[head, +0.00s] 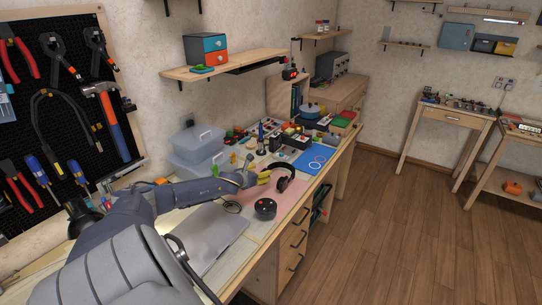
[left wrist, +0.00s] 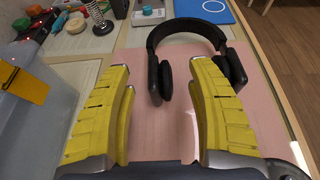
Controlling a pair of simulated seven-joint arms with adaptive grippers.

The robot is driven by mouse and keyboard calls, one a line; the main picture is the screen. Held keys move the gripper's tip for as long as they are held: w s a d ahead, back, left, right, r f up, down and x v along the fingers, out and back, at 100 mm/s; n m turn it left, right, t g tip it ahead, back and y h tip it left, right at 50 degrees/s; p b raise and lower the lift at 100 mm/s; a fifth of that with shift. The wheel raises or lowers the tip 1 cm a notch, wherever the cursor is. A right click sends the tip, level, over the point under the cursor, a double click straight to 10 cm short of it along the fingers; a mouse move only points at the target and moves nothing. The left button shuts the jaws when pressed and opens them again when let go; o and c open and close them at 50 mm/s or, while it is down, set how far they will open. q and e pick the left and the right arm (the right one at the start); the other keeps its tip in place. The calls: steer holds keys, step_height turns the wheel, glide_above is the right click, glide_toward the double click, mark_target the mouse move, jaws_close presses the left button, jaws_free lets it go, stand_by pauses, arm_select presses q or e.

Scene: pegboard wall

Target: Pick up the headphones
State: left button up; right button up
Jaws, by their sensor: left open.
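Black headphones (head: 284,180) rest on a pink mat (head: 297,196) on the workbench. In the left wrist view the headphones (left wrist: 187,30) lie just beyond my yellow fingertips, with the band at the far side and the ear cups towards me. My left gripper (head: 264,175) is open beside the headphones, on their left in the head view. In the left wrist view the left gripper (left wrist: 158,75) has its fingers wide apart with nothing between them but the mat and the near ear cup's lower end. My right gripper is not in view.
A round black item (head: 265,208) stands nearer on the bench, beside a grey laptop-like slab (head: 207,236). A blue mat (head: 314,158) lies farther back. Clear plastic boxes (head: 197,145) stand left of my arm near the wall.

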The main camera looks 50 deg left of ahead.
mark_target(266, 170)
arm_select(q)
steer(key=shift+x, duration=2.6)
steer(key=shift+a, duration=0.1)
steer(key=shift+s, duration=0.1)
jaws_close()
